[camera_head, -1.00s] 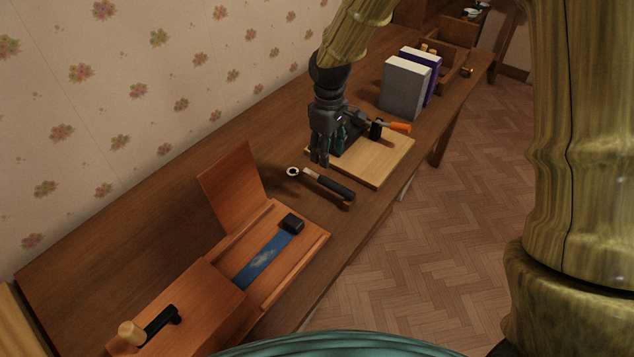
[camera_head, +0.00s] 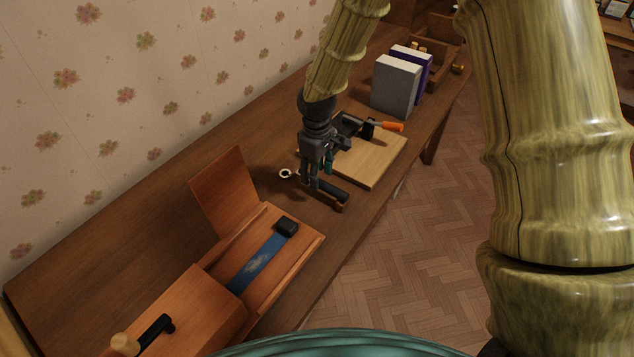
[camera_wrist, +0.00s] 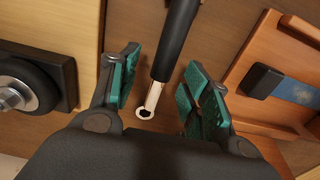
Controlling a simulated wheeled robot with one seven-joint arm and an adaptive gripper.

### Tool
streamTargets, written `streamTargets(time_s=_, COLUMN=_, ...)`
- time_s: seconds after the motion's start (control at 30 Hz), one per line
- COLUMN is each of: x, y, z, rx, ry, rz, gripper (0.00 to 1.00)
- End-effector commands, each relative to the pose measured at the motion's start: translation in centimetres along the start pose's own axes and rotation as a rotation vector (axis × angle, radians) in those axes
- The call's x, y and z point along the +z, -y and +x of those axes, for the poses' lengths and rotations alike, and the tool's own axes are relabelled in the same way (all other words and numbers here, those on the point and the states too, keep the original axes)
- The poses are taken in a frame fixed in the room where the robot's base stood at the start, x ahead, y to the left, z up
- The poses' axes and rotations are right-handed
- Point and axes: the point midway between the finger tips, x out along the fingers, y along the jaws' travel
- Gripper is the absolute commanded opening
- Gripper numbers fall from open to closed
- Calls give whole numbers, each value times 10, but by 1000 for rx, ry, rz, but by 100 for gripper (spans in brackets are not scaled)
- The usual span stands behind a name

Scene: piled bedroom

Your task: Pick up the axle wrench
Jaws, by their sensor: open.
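The axle wrench (camera_head: 333,191) lies on the wooden desk, with a black handle and a pale metal ring end. In the head view my gripper (camera_head: 318,178) is over it and hides its middle. In the wrist view the wrench (camera_wrist: 173,50) runs between my two teal-padded fingers (camera_wrist: 160,88), handle pointing away and ring end near the palm. The fingers are apart, one on each side of the wrench, and a gap shows on both sides. I cannot tell how far above the desk the fingertips are.
A wooden board (camera_head: 372,162) with a black tool and an orange-handled item lies just beyond the wrench. An open wooden box (camera_head: 312,243) with a blue strap stands nearer. Grey and purple books (camera_head: 393,87) and a wooden crate (camera_head: 438,48) stand farther along the desk.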

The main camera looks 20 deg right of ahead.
Motion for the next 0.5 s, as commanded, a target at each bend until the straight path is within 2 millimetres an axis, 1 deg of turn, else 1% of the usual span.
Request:
streamTargets(time_s=0.2, x=3, y=4, z=24, rx=-2, ry=3, rz=1, gripper=47)
streamTargets(time_s=0.3, x=3, y=4, z=33, rx=-1, ry=2, rz=0, gripper=47)
streamTargets(time_s=0.5, x=3, y=3, z=39, rx=0, ry=1, rz=0, gripper=47)
